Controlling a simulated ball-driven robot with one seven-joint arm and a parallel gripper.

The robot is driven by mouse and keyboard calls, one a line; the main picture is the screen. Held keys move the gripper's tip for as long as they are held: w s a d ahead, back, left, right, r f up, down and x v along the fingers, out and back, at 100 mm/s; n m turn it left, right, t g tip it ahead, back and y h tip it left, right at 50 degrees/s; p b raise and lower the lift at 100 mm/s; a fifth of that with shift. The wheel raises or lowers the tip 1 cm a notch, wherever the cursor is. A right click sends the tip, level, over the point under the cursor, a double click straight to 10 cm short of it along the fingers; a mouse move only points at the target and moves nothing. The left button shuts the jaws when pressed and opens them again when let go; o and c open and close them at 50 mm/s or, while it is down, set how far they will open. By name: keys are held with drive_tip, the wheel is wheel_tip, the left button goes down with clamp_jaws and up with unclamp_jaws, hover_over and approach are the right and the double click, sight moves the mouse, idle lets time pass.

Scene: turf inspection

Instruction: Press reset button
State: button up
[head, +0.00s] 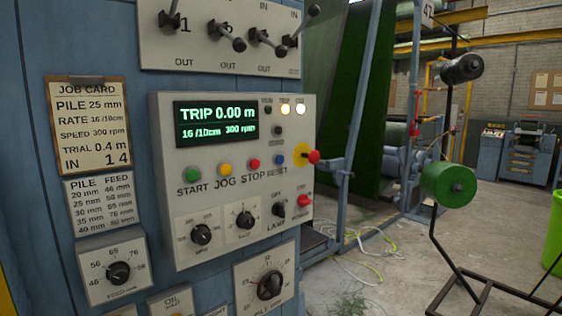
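The reset button is a small blue round button (279,160) above the label RESET on a pale control panel (168,180). It is the rightmost in a row with a green START button (193,174), a yellow JOG button (226,169) and a red STOP button (254,164). Above the row, a display (216,123) reads "TRIP 0.00 m" and "16/10cm 300 rpm". Nothing covers the blue button. My gripper is not in view.
A red mushroom knob on a yellow base (312,156) juts out just right of the blue button. Levers (230,36) stick out above the panel. A green spool (448,185) on a black stand is at right. Cables (365,262) lie on the floor.

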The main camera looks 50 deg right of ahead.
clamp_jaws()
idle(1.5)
